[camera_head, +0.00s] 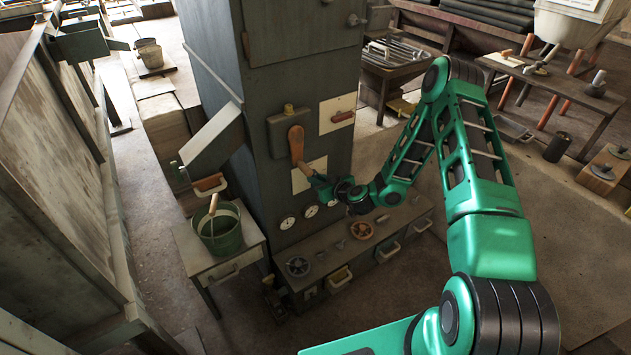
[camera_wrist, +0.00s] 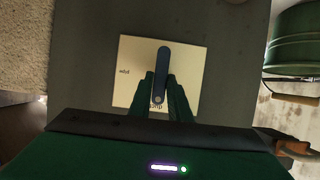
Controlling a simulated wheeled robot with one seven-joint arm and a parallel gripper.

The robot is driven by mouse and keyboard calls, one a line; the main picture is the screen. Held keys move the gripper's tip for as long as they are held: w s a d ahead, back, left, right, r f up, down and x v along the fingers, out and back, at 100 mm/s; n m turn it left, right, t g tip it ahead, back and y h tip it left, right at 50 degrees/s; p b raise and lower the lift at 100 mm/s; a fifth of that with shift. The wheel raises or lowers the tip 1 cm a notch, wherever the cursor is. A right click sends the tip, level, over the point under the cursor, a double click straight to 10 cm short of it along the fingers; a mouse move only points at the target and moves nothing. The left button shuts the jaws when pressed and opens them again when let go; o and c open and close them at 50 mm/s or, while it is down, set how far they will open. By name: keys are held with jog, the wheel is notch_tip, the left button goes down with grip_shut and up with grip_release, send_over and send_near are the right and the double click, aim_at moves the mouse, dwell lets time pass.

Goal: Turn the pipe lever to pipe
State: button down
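The pipe lever (camera_wrist: 163,62) is a narrow blue-grey bar with a rounded end. In the wrist view it stands nearly upright in front of a cream label plate (camera_wrist: 133,85). The plate has writing at its left and at its bottom; the bottom word is partly covered. My gripper (camera_wrist: 161,82) has one dark green finger on each side of the lever, close to it. I cannot tell whether the fingers press on it. In the head view my gripper (camera_head: 327,184) is at the plate (camera_head: 301,182) on the front of the grey cabinet, and covers part of it.
A wooden-handled lever (camera_head: 296,143) is above and left of my gripper. Another plate with a red handle (camera_head: 342,116) is at upper right. Round gauges (camera_head: 287,223) and a ledge with handwheels (camera_head: 361,230) are below. A green bucket (camera_head: 220,233) stands on a small table at left.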

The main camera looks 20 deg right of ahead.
dwell(0.3)
jog(key=shift+w+d+f+m+t+y, duration=0.15)
jog(key=shift+d+f+m+y, duration=0.2)
jog(key=shift+m+y, duration=1.4)
jog(key=shift+d+f+m+t+y, duration=0.1)
jog(key=shift+d+f+m+y, duration=0.4)
jog(key=shift+m, duration=2.2)
jog(key=shift+w+d+f+m+t+y, duration=0.1)
jog(key=shift+f+m+t+y, duration=0.1)
jog(key=shift+m+y, duration=1.6)
jog(key=shift+m+h, duration=0.35)
jog(key=shift+m, duration=0.2)
jog(key=c, duration=1.7)
grip_release()
